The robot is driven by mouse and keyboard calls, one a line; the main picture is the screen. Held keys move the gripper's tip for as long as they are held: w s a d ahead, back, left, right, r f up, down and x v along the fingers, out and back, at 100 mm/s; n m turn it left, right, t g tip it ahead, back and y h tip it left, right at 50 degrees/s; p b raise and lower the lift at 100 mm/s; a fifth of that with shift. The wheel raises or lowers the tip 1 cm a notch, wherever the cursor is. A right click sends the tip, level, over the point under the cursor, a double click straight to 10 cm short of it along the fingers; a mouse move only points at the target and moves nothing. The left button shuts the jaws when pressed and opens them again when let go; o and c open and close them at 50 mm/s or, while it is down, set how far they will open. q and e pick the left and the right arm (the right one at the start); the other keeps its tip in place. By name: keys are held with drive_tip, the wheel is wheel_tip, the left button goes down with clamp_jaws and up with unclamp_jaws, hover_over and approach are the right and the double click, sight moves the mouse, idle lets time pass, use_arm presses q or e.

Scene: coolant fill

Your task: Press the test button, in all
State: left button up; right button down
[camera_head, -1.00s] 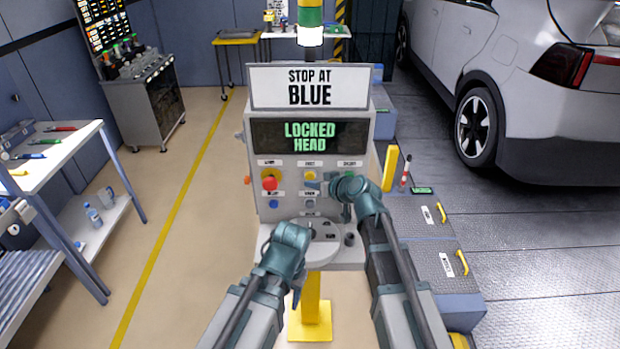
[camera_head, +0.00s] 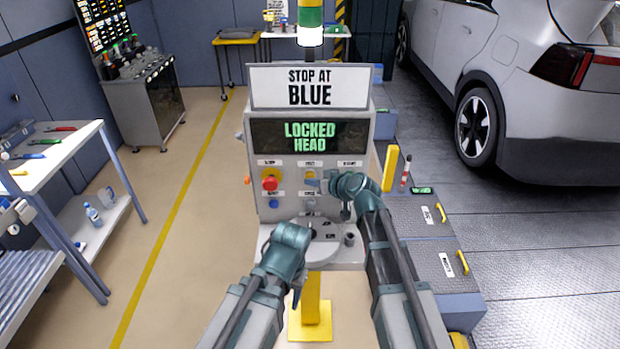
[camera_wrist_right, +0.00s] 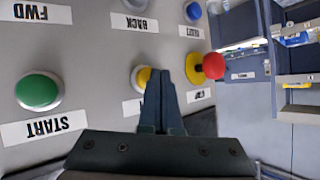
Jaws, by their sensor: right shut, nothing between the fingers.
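The yellow test button (camera_head: 310,175) is in the upper middle of the grey panel (camera_head: 258,200), under the screen reading LOCKED HEAD. In the right wrist view the yellow button (camera_wrist_right: 140,77) is partly covered by my fingers, and its label is mostly hidden. My right gripper (camera_head: 313,184) is shut and empty, its fingertips right at the yellow button; it also shows in the wrist view (camera_wrist_right: 160,76). I cannot tell whether the tips touch the button. My left gripper (camera_head: 297,297) hangs low in front of the panel's shelf, mostly hidden behind its wrist.
A red stop knob (camera_head: 270,183) sticks out beside the yellow button. The green START button (camera_wrist_right: 38,91) and blue button (camera_wrist_right: 193,11) are nearby. A STOP AT BLUE sign (camera_head: 310,87) tops the panel. A round plate (camera_head: 322,250) lies on the shelf.

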drive_tip(key=shift+w, duration=0.45)
idle(0.3)
drive_tip(key=shift+s, duration=0.1)
idle(0.3)
drive_tip(key=shift+s, duration=0.85)
drive_tip(key=shift+s, duration=0.1)
drive_tip(key=s, duration=0.4)
drive_tip(key=shift+s, duration=0.4)
idle(0.4)
